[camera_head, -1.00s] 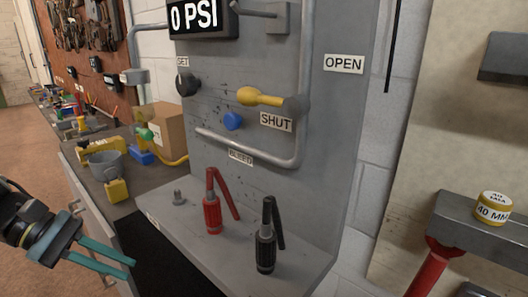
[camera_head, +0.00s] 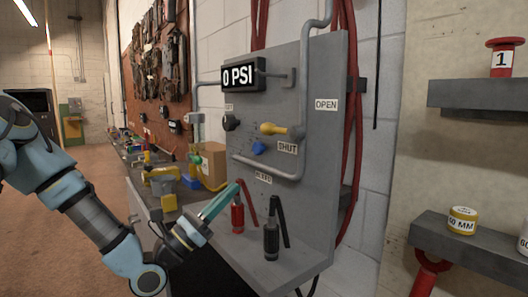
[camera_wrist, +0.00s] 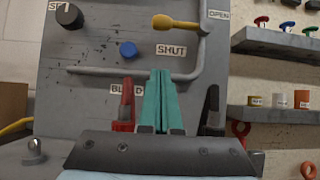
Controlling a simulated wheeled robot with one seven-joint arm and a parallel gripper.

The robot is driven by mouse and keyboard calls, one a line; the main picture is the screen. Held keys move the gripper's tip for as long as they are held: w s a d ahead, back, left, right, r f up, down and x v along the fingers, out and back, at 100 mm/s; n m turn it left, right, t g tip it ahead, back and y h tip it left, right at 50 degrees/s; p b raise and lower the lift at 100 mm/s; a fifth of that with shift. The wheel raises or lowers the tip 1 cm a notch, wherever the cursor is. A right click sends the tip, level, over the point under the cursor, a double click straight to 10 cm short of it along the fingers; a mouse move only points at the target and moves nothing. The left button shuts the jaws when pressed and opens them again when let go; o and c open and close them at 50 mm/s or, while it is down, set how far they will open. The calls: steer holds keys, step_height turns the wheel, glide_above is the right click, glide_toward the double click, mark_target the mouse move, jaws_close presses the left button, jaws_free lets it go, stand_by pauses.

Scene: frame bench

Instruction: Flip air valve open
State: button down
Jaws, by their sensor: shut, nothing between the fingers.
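The air valve has a yellow lever (camera_head: 272,129) on the grey panel. It lies roughly level with its bulb end to the left of its grey pivot. The SHUT label (camera_head: 287,147) is just below it, and the OPEN label (camera_head: 326,104) is up and to the right. The lever also shows at the top of the wrist view (camera_wrist: 178,24). My gripper (camera_head: 232,190) has teal fingers closed together with nothing between them. It is below and to the left of the lever, apart from it. In the wrist view the closed fingertips (camera_wrist: 161,72) point up toward the panel, below the SHUT label.
A red-handled tool (camera_head: 238,217) and a black-handled tool (camera_head: 271,240) stand on the ledge close to my fingers. A blue knob (camera_head: 258,147) and a grey pipe (camera_head: 270,171) are below the lever. The gauge (camera_head: 241,75) reads 0 PSI.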

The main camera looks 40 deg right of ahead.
mark_target(279, 130)
steer(key=a+r+p+x, duration=0.1)
steer(key=p+x, duration=0.4)
steer(key=x, duration=0.7)
steer(key=shift+r, duration=0.85)
steer(key=shift+d+r+g, duration=0.1)
steer(key=shift+g, duration=0.2)
